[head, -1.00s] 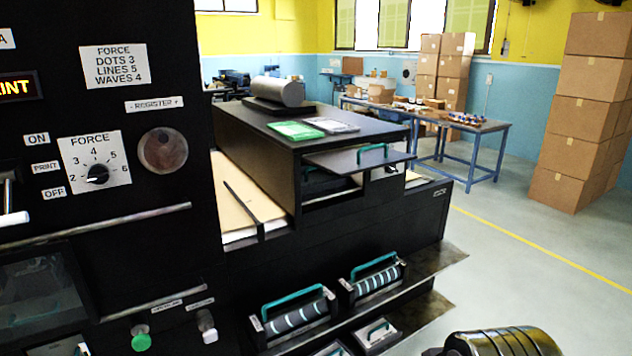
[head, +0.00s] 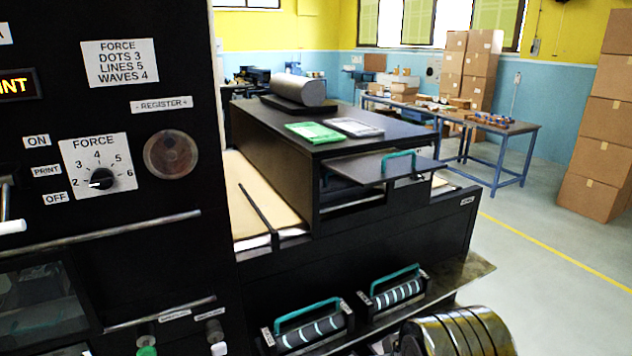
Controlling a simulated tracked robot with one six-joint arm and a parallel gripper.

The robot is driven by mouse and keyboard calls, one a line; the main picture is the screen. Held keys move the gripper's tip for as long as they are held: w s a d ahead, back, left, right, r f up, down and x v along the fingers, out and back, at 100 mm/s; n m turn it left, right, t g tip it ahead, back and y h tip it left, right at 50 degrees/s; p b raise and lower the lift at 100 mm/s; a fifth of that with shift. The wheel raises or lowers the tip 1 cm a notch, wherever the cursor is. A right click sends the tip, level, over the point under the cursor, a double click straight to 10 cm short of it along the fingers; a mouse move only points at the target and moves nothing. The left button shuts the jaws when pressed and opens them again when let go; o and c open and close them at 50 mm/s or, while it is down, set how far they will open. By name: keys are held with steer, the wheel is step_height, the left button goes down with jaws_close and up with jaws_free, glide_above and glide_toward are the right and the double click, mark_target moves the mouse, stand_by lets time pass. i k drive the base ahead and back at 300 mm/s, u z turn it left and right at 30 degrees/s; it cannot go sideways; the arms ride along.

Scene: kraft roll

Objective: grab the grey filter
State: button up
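A flat grey piece (head: 354,127), which looks like the grey filter, lies on the black top of the machine (head: 390,140). It is right beside a flat green piece (head: 314,132) of similar shape. Both lie flat, in front of a grey roll (head: 303,90). My gripper is not in view. A ridged dark-and-yellow cylinder (head: 462,332) at the bottom edge seems to be part of my own arm, well below the grey piece.
A black control panel (head: 110,230) fills the left side. Rollers with teal handles (head: 310,325) sit on a low shelf. A hinged-looking plate with a teal handle (head: 398,163) juts out below the top. Free floor (head: 540,260), a blue table (head: 500,128) and stacked boxes (head: 600,140) are to the right.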

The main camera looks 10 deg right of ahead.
mark_target(333, 186)
steer(key=u, duration=0.2)
steer(key=i, duration=1.3)
steer(key=z, duration=0.55)
